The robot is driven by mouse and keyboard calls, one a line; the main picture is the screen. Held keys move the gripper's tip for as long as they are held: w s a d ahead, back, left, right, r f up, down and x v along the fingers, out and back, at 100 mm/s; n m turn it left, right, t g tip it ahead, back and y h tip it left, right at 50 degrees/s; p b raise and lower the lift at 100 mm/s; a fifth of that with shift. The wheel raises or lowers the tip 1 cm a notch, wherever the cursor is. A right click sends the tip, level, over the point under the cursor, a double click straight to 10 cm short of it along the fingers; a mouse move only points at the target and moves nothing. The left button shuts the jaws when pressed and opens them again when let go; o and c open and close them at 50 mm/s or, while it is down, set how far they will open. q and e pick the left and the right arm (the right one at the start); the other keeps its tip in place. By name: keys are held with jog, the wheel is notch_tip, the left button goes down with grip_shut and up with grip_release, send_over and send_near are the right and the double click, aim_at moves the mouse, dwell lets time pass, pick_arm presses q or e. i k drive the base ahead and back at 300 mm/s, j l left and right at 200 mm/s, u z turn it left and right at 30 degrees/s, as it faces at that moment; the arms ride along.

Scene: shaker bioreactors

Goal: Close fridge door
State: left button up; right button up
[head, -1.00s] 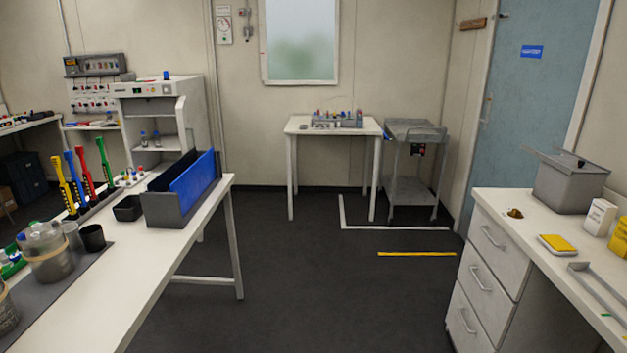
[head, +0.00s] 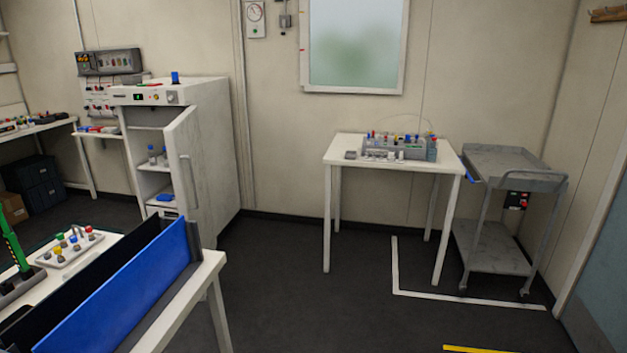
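The fridge (head: 209,150) is a white cabinet against the back wall, left of the middle in the head view. Its door (head: 186,165) stands open, swung out toward me, with a vertical handle (head: 187,182) on its outer face. Through the opening I see shelves with small bottles (head: 157,156) and a blue item (head: 164,198). The lower part of the fridge front is partly hidden by the bench and the blue panel. Neither of my grippers is in view.
A white bench (head: 203,283) with a blue-sided bin (head: 125,290) stands at the front left, between me and the fridge's lower left. A white table (head: 343,151) and grey cart (head: 492,162) stand at the back right. The dark floor between bench and table is clear.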

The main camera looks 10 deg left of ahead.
aim_at(183, 139)
jog(key=i+u, duration=0.3)
jog(key=i, duration=0.2)
jog(key=i+l+u, duration=0.25)
jog(key=i, duration=0.25)
jog(key=i+l+u, duration=0.3)
jog(key=i, duration=0.2)
